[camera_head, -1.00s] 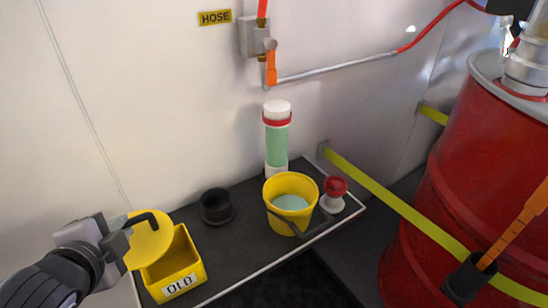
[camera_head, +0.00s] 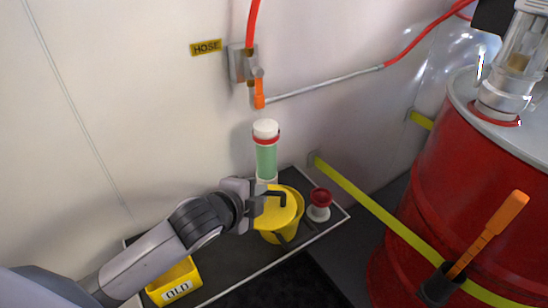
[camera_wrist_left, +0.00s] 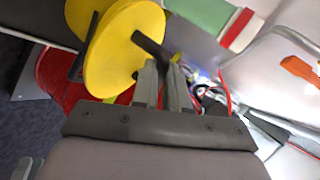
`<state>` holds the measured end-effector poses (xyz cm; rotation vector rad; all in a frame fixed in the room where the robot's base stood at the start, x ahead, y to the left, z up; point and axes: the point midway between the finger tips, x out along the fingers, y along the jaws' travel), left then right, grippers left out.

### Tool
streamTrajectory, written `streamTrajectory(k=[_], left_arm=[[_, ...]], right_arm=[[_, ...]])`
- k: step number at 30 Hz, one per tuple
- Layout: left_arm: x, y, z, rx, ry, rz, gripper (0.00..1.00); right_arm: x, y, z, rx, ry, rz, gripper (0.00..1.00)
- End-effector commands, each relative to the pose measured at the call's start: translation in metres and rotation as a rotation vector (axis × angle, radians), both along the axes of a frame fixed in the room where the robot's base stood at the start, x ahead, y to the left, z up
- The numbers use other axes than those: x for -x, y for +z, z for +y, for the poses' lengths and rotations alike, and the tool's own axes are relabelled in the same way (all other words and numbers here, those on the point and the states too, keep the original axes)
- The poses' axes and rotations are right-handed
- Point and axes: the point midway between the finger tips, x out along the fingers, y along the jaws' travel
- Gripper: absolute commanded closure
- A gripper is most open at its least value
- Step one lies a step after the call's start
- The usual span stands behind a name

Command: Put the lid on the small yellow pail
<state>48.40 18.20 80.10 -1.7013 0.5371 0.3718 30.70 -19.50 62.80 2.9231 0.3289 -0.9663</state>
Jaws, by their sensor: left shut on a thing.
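The yellow lid (camera_head: 272,211) is a round disc with a dark bent handle. My left gripper (camera_head: 259,199) is shut on that handle and holds the lid over the small yellow pail (camera_head: 294,226), a little to its left. The lid hides most of the pail's opening; the pail's right side and front still show. In the left wrist view the lid (camera_wrist_left: 118,58) covers part of the pail (camera_wrist_left: 82,14), beside my fingers (camera_wrist_left: 166,82). I cannot tell whether lid and rim touch. My right gripper is not in view.
A green cylinder with a white cap (camera_head: 266,155) stands close behind the pail. A red-topped white knob (camera_head: 320,203) is just right of it. The yellow OLD bin (camera_head: 178,281) sits left, partly behind my arm. A red drum (camera_head: 440,190) stands at right.

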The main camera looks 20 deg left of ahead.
Motion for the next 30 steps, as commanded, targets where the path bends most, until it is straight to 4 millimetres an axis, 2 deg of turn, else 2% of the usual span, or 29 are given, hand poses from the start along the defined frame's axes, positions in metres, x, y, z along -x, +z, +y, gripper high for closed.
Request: streamTrajectory(k=[1, 3, 9, 12, 20, 30], left_arm=[[-0.009, 0.014, -0.002, -0.003, -0.019, 0.003, 1.0], [-0.018, 0.014, -0.005, 0.0, -0.05, 0.004, 1.0], [-0.039, 0.014, -0.008, 0.008, -0.11, -0.001, 1.0], [-0.044, 0.012, -0.008, 0.013, -0.126, -0.004, 1.0], [-0.049, 0.006, -0.007, 0.018, -0.141, -0.009, 1.0], [-0.048, -0.013, -0.007, 0.017, -0.14, -0.008, 1.0]], right_arm=[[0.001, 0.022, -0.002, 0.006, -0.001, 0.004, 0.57], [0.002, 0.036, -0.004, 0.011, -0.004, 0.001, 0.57], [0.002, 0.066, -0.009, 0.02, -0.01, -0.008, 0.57], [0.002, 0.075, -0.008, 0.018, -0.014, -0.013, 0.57], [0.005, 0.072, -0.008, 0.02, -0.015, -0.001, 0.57], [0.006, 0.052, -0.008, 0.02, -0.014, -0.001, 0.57]])
